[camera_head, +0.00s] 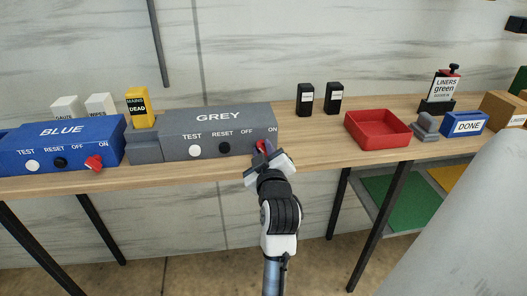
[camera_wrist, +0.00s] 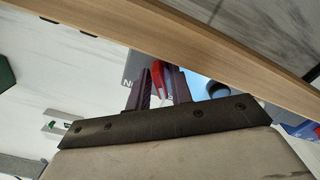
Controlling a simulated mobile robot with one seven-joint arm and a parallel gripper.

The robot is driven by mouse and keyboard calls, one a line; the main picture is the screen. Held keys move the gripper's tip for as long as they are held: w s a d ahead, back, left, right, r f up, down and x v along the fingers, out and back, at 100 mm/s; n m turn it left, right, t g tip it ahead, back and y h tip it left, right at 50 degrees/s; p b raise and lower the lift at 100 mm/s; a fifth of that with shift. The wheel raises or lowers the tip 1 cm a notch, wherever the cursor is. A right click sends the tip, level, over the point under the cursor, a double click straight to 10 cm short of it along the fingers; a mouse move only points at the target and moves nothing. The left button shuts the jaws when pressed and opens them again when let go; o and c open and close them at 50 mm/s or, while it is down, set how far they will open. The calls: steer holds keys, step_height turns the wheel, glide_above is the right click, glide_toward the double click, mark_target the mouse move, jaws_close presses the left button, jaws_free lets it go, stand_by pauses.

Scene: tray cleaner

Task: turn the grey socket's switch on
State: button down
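The grey socket (camera_head: 217,133) is a long box on the bench, labelled GREY, with TEST, RESET, OFF and ON marks. Its red switch (camera_head: 262,146) is at the right end, below the OFF and ON marks and partly hidden by my gripper (camera_head: 266,152). In the wrist view, the red switch (camera_wrist: 159,78) lies between the two dark purple fingers of my gripper (camera_wrist: 162,85). The fingers are close together around it and look shut on it. The exact angle of the switch is hard to read.
The blue socket (camera_head: 62,146) stands to the left with its own red switch (camera_head: 94,163). A yellow MAINS DEAD sign (camera_head: 140,107) stands between the sockets. Two black boxes (camera_head: 305,98) and a red tray (camera_head: 379,140) are to the right. The bench edge runs just under my gripper.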

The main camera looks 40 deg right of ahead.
steer(key=shift+m, duration=0.4)
steer(key=m+p, duration=0.1)
steer(key=m, duration=0.1)
steer(key=shift+a+m, duration=0.1)
steer(key=shift+m, duration=0.3)
steer(key=m+p, duration=0.2)
steer(key=m, duration=0.1)
steer(key=shift+m, duration=0.3)
steer(key=m+p, duration=0.2)
steer(key=m, duration=0.2)
steer(key=shift+m+p, duration=0.6)
steer(key=shift+m, duration=0.8)
steer(key=c, duration=1.5)
jaws_free()
